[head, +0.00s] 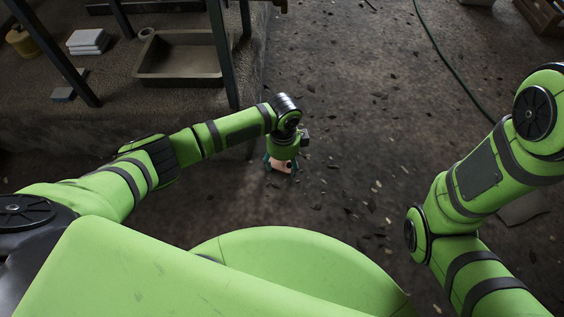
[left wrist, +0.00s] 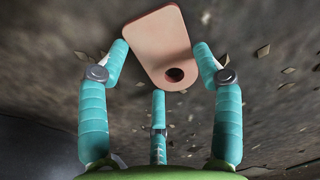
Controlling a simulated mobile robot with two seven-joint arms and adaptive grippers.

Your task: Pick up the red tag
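The red tag (left wrist: 158,38) looks salmon pink, a flat plate with rounded corners and one dark round hole near its lower end. In the left wrist view it sits tilted between the tips of my left gripper (left wrist: 162,50), whose teal fingers meet its left and right edges. The third finger is below it, toward the palm. In the head view the tag (head: 278,165) shows partly among the fingers of my left gripper (head: 281,165), which points down over the floor. My right gripper is out of view.
A raised concrete slab with dark metal legs stands at the upper left, bearing a shallow tray (head: 180,75) and a stack of pale blocks (head: 88,41). A green hose (head: 447,62) and a wooden crate (head: 543,17) are at upper right. The floor between is open, with scattered debris.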

